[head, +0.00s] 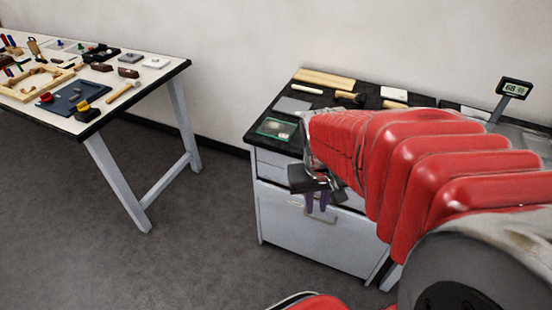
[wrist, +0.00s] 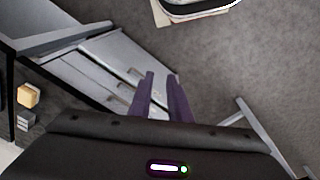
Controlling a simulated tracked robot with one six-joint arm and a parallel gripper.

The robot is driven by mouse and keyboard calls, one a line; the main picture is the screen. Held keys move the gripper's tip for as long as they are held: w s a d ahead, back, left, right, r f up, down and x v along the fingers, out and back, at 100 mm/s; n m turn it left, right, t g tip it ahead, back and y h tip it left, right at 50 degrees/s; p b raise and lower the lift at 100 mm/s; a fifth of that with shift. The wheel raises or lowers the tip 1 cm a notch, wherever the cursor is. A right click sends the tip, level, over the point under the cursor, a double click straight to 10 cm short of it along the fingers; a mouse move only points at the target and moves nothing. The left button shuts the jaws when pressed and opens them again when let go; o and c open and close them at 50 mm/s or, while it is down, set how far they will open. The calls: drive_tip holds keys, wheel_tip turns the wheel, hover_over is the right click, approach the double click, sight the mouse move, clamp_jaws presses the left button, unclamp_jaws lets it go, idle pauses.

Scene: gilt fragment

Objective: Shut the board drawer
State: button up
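A light grey drawer cabinet (head: 265,215) with a black top stands right of centre in the head view. Its wide lower drawer front (head: 300,240) has a bar handle (head: 320,218) and looks set forward of the upper fronts (head: 272,165); no label shows which is the board drawer. Drawer fronts (wrist: 115,60) with small handles also show in the wrist view. My gripper (head: 317,203) hangs in front of the cabinet near the lower handle, partly hidden by my arm. In the wrist view its purple fingers (wrist: 161,77) are apart and empty; contact with a handle cannot be told.
A white worktable (head: 140,88) with many small parts stands at left. Grey floor (head: 200,255) between them is clear.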

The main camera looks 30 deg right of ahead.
drive_tip(key=s+d+f+m+g+h, duration=0.1)
drive_tip(key=s+d+f+m, duration=0.15)
drive_tip(key=d+f, duration=1.05)
drive_tip(key=s+d+f+m+h, duration=0.1)
drive_tip(key=s+d+f+m, duration=0.15)
drive_tip(key=d+f, duration=1.05)
drive_tip(key=s+d+f+m+t+y, duration=0.1)
drive_tip(key=d+f+m+t, duration=0.15)
drive_tip(key=f, duration=0.55)
drive_tip(key=d+f+m+t, duration=0.1)
drive_tip(key=d+f, duration=0.2)
drive_tip(key=f, duration=0.5)
drive_tip(key=w+a+f+m+t+y, duration=0.2)
drive_tip(key=w+a+f+m+t, duration=0.15)
drive_tip(key=f, duration=0.25)
drive_tip(key=w+a+r+m+t+y, duration=0.4)
drive_tip(key=w+a+r+t+y, duration=0.1)
drive_tip(key=r, duration=0.5)
drive_tip(key=w+a+t, duration=0.1)
drive_tip(key=a+t, duration=0.1)
drive_tip(key=shift+a+r+t, duration=0.2)
drive_tip(key=shift+r+t, duration=0.15)
drive_tip(key=shift+t, duration=0.05)
